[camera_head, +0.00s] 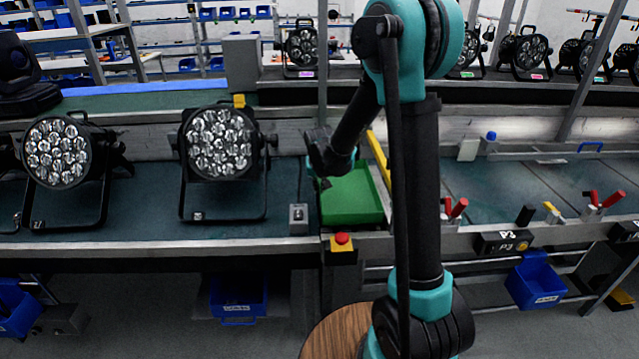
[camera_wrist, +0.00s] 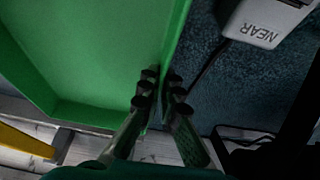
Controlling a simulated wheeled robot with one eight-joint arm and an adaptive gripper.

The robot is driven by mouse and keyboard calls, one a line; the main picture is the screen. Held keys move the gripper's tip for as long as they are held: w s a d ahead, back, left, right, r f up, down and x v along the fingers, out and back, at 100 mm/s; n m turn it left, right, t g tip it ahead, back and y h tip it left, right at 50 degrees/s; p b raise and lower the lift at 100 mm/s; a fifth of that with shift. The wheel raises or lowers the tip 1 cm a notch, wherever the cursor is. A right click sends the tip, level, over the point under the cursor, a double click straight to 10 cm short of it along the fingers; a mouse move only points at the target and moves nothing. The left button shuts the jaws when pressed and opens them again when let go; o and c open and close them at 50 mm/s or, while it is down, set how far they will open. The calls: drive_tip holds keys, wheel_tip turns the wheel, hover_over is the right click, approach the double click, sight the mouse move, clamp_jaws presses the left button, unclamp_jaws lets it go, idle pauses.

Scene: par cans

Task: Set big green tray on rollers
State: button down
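The big green tray (camera_head: 350,206) is at the middle of the bench line, by the right end of the dark surface that carries the lamps. It is empty as far as I see. My gripper (camera_head: 322,183) is at its left wall, pointing down. In the wrist view the tray (camera_wrist: 95,45) fills the left side, and my gripper's fingers (camera_wrist: 161,85) are close together with the tray's wall between them, one inside and one outside. Whether the tray is lifted or resting is hard to tell. I cannot make out the rollers clearly.
Two par cans (camera_head: 218,145) (camera_head: 60,155) stand on the left surface. A small grey box (camera_head: 298,214) marked NEAR in the wrist view (camera_wrist: 262,22) is just outside the tray. A red button (camera_head: 342,239) is in front.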

drive_tip(key=shift+f, duration=0.25)
drive_tip(key=c, duration=1.6)
unclamp_jaws()
drive_tip(key=shift+c, duration=0.2)
drive_tip(key=shift+r, duration=0.15)
drive_tip(key=v, duration=1.2)
drive_tip(key=s+d+f, duration=0.3)
drive_tip(key=s+d, duration=0.1)
drive_tip(key=s, duration=0.4)
drive_tip(key=s+d+f, duration=0.3)
drive_tip(key=s+d, duration=0.2)
drive_tip(key=s, duration=0.4)
drive_tip(key=s+d+f, duration=0.3)
drive_tip(key=s+d, duration=0.2)
drive_tip(key=s, duration=0.3)
drive_tip(key=shift+s+f, duration=0.2)
